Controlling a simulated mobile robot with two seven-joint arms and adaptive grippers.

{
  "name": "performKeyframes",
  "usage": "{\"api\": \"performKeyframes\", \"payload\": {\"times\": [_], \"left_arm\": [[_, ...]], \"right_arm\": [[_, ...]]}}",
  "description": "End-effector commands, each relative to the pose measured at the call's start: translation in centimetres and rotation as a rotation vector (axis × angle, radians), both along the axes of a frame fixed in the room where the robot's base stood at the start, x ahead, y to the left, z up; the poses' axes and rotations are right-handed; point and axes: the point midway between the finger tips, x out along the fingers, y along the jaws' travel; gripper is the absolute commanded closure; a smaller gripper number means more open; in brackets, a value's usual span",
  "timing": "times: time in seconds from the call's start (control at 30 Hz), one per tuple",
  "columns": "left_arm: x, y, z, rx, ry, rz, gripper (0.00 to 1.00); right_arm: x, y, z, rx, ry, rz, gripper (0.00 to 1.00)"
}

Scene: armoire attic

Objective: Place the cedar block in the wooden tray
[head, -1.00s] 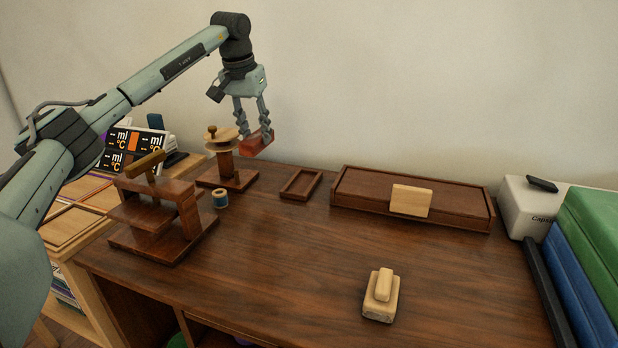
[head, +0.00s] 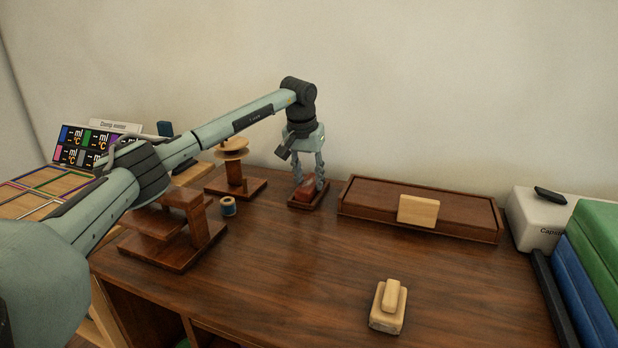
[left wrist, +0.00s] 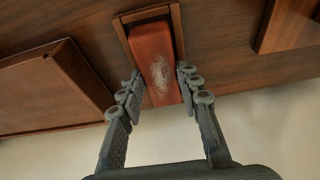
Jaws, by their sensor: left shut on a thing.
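The reddish cedar block (head: 306,187) is between the fingers of my left gripper (head: 308,183), which is shut on it. The block is at the small wooden tray (head: 296,204), within or just above its rim; I cannot tell if it touches the tray floor. In the left wrist view the block (left wrist: 154,62) has a pale worn patch, and the tray's rim (left wrist: 177,22) shows around its far end. My left gripper's fingers (left wrist: 158,88) lie on both sides of the block there. My right gripper is not in view.
A long dark wooden box (head: 460,211) with a pale square tag stands right of the tray. A spool stand (head: 236,186), a thread spool (head: 228,206) and a wooden press (head: 178,240) stand to the left. A pale brush-like block (head: 387,305) lies in front. The middle of the desk is clear.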

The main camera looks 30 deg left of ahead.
Motion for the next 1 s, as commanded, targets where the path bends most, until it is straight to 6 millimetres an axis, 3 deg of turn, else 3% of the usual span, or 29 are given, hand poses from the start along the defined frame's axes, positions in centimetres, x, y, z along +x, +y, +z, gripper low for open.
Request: {"api": "performKeyframes", "payload": {"times": [0.3, 0.33, 0.5, 0.83, 1.0], "left_arm": [[0.0, 0.0, -0.2, 0.0, -0.002, 0.0, 1.0], [0.0, 0.0, -0.2, 0.0, -0.002, 0.0, 0.64], [0.0, 0.0, -0.1, 0.0, -0.002, 0.0, 0.46], [0.1, 0.0, 0.3, 0.0, -0.003, 0.0, 0.46], [-0.5, -0.1, 2.6, 0.002, -0.006, -0.001, 0.46]], "right_arm": [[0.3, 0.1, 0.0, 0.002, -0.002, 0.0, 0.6], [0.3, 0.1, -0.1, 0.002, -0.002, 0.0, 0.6], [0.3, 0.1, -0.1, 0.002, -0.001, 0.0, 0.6], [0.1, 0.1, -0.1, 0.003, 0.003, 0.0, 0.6], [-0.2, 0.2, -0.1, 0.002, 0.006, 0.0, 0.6]]}}
